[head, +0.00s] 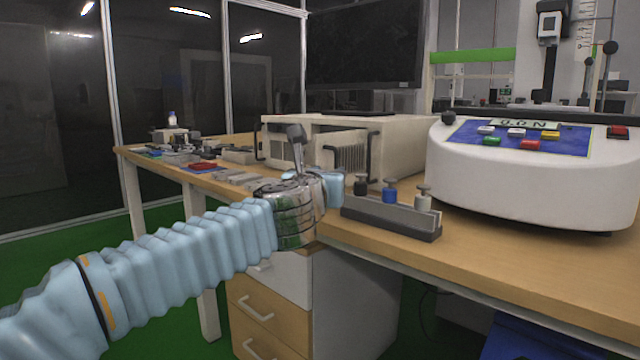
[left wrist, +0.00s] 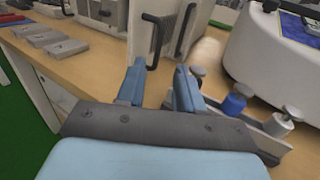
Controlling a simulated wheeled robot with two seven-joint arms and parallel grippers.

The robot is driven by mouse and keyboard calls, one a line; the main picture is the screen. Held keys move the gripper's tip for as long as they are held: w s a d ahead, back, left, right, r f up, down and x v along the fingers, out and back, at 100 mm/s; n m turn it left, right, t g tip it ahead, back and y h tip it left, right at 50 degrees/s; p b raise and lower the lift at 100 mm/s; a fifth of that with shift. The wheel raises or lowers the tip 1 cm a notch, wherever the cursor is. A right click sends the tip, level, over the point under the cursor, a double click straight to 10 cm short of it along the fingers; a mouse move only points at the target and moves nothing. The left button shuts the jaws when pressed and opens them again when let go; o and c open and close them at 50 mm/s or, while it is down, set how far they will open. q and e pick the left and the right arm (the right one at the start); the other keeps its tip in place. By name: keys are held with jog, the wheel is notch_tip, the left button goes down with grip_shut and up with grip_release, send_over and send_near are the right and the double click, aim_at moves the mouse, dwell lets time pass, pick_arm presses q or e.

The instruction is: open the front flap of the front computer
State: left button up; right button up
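The front computer (head: 400,135) is a beige box on the table, behind my left gripper, with black handles on its front. Its front also shows at the top of the left wrist view (left wrist: 142,30). A black bent handle (left wrist: 154,40) stands out from a pale front panel there, with a second handle (left wrist: 187,30) to its right. My left gripper (left wrist: 158,75) is open, its two blue fingers apart and pointing at the computer front. The handle's lower end appears between the fingertips; I cannot tell whether they touch it. In the head view my wrist partly hides the front. My right gripper is not in view.
A white rounded device with buttons (head: 530,180) is at right. Grey metal blocks (left wrist: 48,38) lie to the left on the wooden table (head: 560,265). Drawers are below.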

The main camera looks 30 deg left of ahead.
pick_arm(q)
jog(key=v, duration=0.5)
jog(key=shift+s+d, duration=0.1)
jog(key=shift+s, duration=0.3)
